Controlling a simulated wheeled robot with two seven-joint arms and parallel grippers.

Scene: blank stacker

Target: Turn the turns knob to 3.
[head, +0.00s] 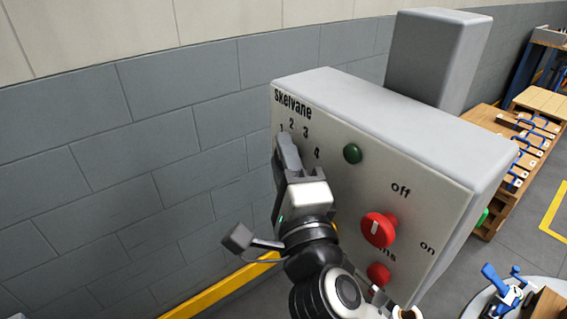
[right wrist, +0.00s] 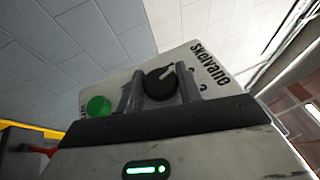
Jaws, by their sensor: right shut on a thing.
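The Skelvane control box (head: 420,178) stands in front of me with its pale panel facing left and toward me. The turns knob (right wrist: 159,84) is black with a white pointer line, seen in the right wrist view. My right gripper (head: 291,160) is at the panel below the numbers, shut on the knob. In the right wrist view the gripper (right wrist: 158,88) has one finger on each side of the knob. The pointer slants up and right, seemingly toward the low end of the numbers; its exact number is unclear. In the head view my gripper hides the knob. My left gripper is out of view.
The panel also bears a green button (head: 352,153), a red off/on knob (head: 378,229) and a lower red button (head: 378,273). A grey block wall (head: 120,190) is at left. Wooden benches with blue-handled parts (head: 530,135) are at right. A round table (head: 485,303) is at lower right.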

